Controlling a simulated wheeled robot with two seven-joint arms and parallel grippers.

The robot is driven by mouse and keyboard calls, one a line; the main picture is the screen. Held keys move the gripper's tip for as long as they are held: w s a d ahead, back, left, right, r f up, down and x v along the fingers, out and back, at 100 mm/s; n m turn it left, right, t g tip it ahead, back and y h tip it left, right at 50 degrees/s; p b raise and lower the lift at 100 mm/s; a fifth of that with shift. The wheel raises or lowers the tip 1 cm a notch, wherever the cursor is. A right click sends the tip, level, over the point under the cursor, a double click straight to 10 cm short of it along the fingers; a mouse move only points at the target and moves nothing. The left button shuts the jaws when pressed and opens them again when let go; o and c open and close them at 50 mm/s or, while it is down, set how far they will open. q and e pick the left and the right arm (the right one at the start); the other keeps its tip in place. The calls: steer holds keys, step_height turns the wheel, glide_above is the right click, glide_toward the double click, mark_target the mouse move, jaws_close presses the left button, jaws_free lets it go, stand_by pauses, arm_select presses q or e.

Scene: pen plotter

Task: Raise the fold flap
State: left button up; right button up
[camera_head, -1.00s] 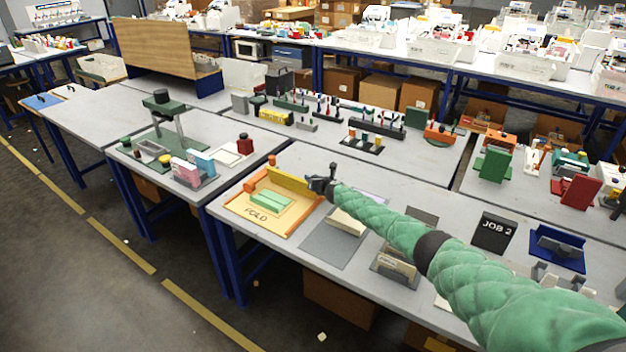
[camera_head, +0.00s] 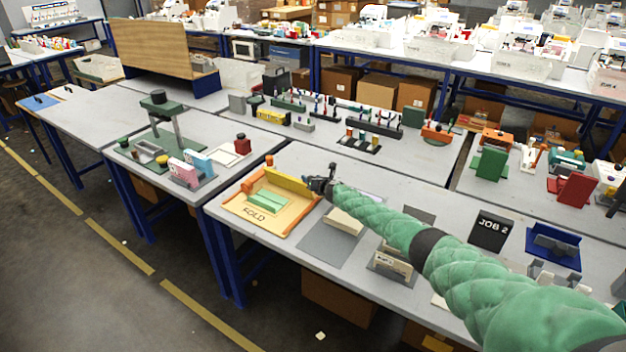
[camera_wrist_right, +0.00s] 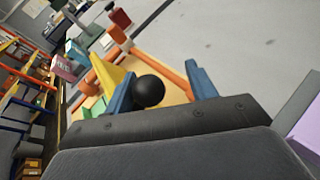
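The fold station is a pale orange board marked FOLD (camera_head: 254,213) with orange edges, on the near table. A light green block (camera_head: 268,200) lies on it. The yellow fold flap (camera_head: 287,183) stands tilted up along the board's back side; it also shows in the right wrist view (camera_wrist_right: 106,74). A black ball knob (camera_wrist_right: 148,91) is at the flap's near end in that view. My right gripper (camera_head: 318,185) is at the flap's right end. Its blue fingers (camera_wrist_right: 160,88) are apart, with the knob between them, closer to the left finger. Contact with the knob is unclear. My left gripper is out of view.
A grey mat with a pale block (camera_head: 345,221) lies right of the fold station. A black JOB 2 sign (camera_head: 491,230) and a blue tray (camera_head: 554,248) stand farther right. A stamping press (camera_head: 160,105) stands on the table to the left.

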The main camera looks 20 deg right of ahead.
steer(key=shift+f, duration=0.3)
